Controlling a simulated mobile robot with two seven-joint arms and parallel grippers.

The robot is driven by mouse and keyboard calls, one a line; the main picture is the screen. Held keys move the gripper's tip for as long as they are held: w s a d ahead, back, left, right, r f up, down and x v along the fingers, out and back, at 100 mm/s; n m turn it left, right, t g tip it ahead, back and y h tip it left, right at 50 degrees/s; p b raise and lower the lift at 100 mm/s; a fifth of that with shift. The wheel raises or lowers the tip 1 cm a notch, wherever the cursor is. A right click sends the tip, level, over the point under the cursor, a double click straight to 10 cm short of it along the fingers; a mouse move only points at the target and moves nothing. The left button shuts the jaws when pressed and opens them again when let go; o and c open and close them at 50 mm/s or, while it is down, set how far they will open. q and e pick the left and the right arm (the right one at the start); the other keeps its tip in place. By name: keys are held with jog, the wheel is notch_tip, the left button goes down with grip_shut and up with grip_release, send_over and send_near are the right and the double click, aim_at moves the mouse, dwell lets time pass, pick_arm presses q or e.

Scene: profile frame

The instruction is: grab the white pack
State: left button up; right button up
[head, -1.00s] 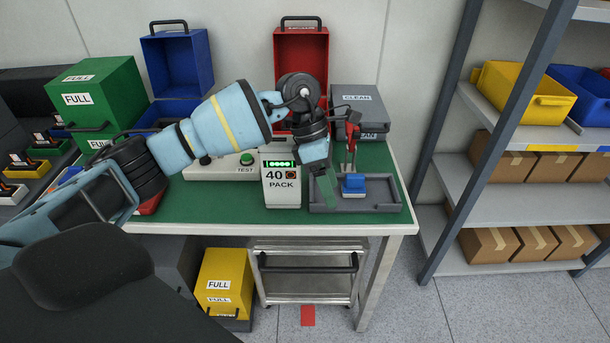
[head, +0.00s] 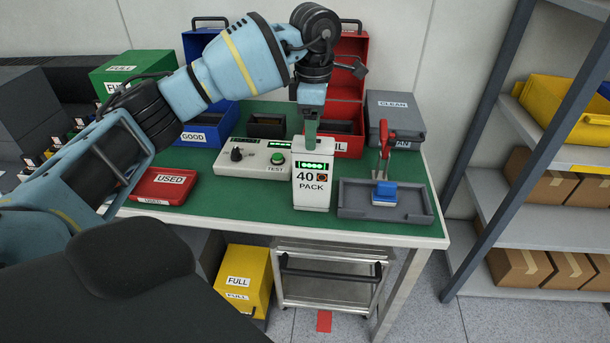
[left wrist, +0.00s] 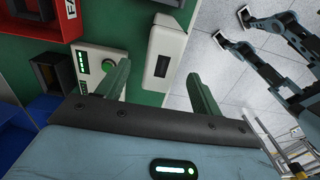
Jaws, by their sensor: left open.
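The white pack (head: 312,187), marked "40 PACK" with a lit green strip, stands upright on the green table (head: 250,205), between the test unit and the grey tray. My left gripper (head: 310,138) is open and points down at the pack's top in the head view; one finger hides the other there. In the left wrist view both green fingers (left wrist: 160,85) are spread apart with nothing between their tips. The pack's top (left wrist: 165,45), with a dark slot, shows beyond and between them. Contact cannot be told.
The white test unit (head: 246,168) stands close left of the pack. The grey tray (head: 352,208) at right holds a blue block (head: 385,191) with a red-handled tool. A red USED box (head: 161,187) lies at left. Blue and red bins (head: 349,144) stand behind.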

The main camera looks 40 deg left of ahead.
aim_at(313, 156)
pick_arm(q)
jog(key=shift+s+a, duration=0.1)
jog(key=shift+a, duration=0.05)
jog(key=shift+f, duration=0.55)
jog(key=shift+d+f, duration=0.15)
jog(key=shift+f, duration=1.55)
jog(key=shift+d+f, duration=0.1)
jog(key=shift+f, duration=1.55)
jog(key=shift+r, duration=0.1)
grip_shut()
